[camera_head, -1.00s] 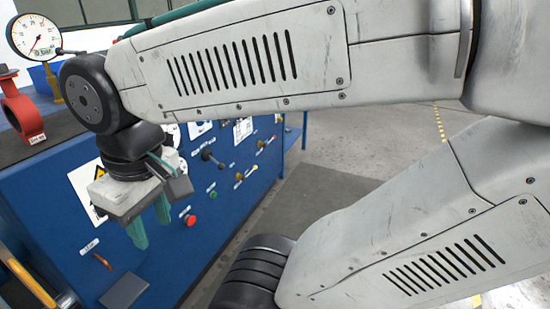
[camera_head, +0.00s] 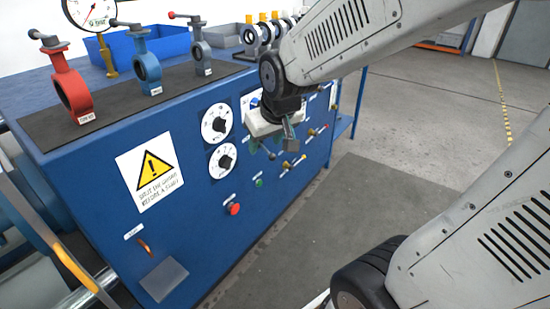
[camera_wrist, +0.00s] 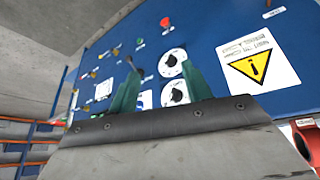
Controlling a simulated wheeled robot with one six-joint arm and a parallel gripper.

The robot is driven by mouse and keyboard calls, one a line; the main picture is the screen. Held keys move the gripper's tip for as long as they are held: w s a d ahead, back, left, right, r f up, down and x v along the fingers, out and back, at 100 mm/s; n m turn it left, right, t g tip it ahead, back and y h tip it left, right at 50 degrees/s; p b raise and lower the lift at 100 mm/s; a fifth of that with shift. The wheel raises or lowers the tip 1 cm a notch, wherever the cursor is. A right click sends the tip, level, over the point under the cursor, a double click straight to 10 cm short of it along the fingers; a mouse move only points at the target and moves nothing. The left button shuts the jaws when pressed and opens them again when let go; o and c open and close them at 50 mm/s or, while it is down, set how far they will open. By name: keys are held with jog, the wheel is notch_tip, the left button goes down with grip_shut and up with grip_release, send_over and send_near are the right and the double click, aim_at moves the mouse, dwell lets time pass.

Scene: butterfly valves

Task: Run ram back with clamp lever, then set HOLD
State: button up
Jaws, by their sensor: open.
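The blue valve bench panel (camera_head: 210,245) carries the controls. A dark-knobbed lever (camera_head: 270,156) sits close to my gripper (camera_head: 265,148), partly hidden behind it; it also shows in the wrist view (camera_wrist: 131,62) near the left finger. Several yellow-based levers (camera_head: 288,165) are to its right. The small labels are unreadable, so I cannot tell which is the clamp lever or where HOLD is. Two white round dials with black knobs, upper (camera_head: 217,122) and lower (camera_head: 223,160), are left of my gripper. My gripper's teal fingers stand apart, empty, in front of the panel.
A red button (camera_head: 234,209) and a green button (camera_head: 259,183) are lower on the panel. A yellow warning sign (camera_head: 153,171) is at left. Red (camera_head: 73,95) and blue (camera_head: 147,68) valves stand on the bench top. Grey floor right of the bench is clear.

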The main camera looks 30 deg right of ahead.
jog(key=w+d+f+t, duration=0.1)
jog(key=w+d+f, duration=0.15)
jog(key=w, duration=0.35)
jog(key=w+d+f+t, duration=0.2)
jog(key=w+f, duration=0.2)
jog(key=w, duration=0.2)
jog(key=t+h, duration=0.3)
jog(key=t, duration=0.3)
send_over(274, 160)
jog(key=s+a, duration=0.3)
jog(key=a, duration=0.2)
notch_tip(274, 160, down, 15)
jog(key=s+d+f+t, duration=0.1)
jog(key=f, duration=0.1)
jog(key=d+f+t+h, duration=0.1)
jog(key=f, duration=0.1)
jog(key=s+d+f+t, duration=0.1)
jog(key=f, duration=0.1)
jog(key=shift+s+d+f+m, duration=0.1)
jog(key=shift+s+f+m, duration=0.2)
jog(key=shift+s+m, duration=0.1)
jog(key=x, duration=0.7)
jog(key=shift+w+d, duration=0.15)
jog(key=shift+w, duration=0.1)
